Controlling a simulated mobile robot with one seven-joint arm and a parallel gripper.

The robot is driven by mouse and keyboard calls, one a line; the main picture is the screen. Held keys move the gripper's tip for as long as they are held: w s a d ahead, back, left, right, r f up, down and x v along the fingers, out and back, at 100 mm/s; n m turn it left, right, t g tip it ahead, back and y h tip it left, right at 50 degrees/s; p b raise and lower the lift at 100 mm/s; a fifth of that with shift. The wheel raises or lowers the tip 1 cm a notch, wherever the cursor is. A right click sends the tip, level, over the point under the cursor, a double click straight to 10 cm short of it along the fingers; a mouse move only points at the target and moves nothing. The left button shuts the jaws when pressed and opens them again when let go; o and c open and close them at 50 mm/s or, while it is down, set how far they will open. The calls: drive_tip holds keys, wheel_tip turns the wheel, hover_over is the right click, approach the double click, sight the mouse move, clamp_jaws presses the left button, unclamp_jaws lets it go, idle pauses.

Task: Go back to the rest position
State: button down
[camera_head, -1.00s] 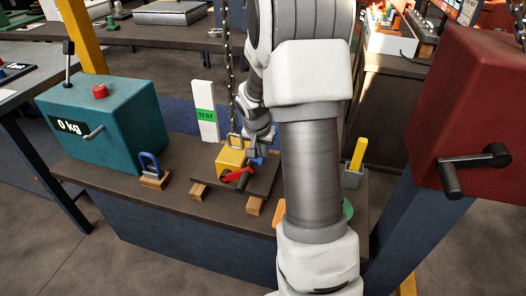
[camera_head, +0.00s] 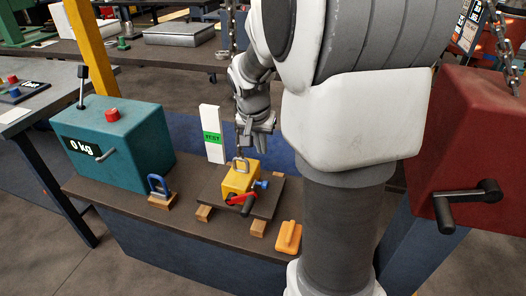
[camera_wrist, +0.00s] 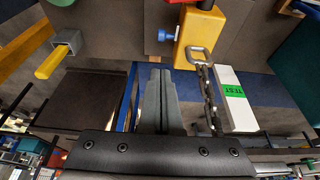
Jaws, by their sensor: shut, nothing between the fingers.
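My gripper (camera_head: 262,143) is raised above the workbench (camera_head: 225,232), behind and a little above the yellow block (camera_head: 241,178). In the wrist view its two fingers (camera_wrist: 160,90) are together with nothing between them. The yellow block has a metal shackle on top, a red lever with a black grip and a blue knob. It sits on a dark plate on wooden blocks. In the wrist view the block (camera_wrist: 199,35) and its shackle are apart from my fingers. A chain (camera_wrist: 208,95) hangs close beside the fingers and meets the shackle.
A teal box (camera_head: 115,138) reading "0 kg" stands left, beside a blue shackle (camera_head: 159,186) on wood. A white TEST post (camera_head: 212,135) stands behind the block. A red crank box (camera_head: 465,150) is at right. An orange piece (camera_head: 288,237) lies at the front edge.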

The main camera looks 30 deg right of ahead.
drive_tip(key=shift+a+r, duration=0.1)
drive_tip(key=shift+r, duration=0.2)
idle(0.4)
drive_tip(key=s+a+r+n+t+y, duration=0.1)
drive_tip(key=s+a+r+n+t, duration=0.1)
drive_tip(key=s+a+r+n, duration=0.45)
drive_tip(key=s+a+r+n+t+y, duration=0.1)
drive_tip(key=s+a+r+n+y, duration=0.15)
drive_tip(key=s+a, duration=0.85)
wheel_tip(320, 180, up, 13)
drive_tip(key=s+d+p, duration=0.1)
drive_tip(key=s+p, duration=0.1)
drive_tip(key=p, duration=1.2)
drive_tip(key=shift+n+h, duration=0.3)
drive_tip(key=shift+h, duration=0.05)
drive_tip(key=shift+d, duration=0.2)
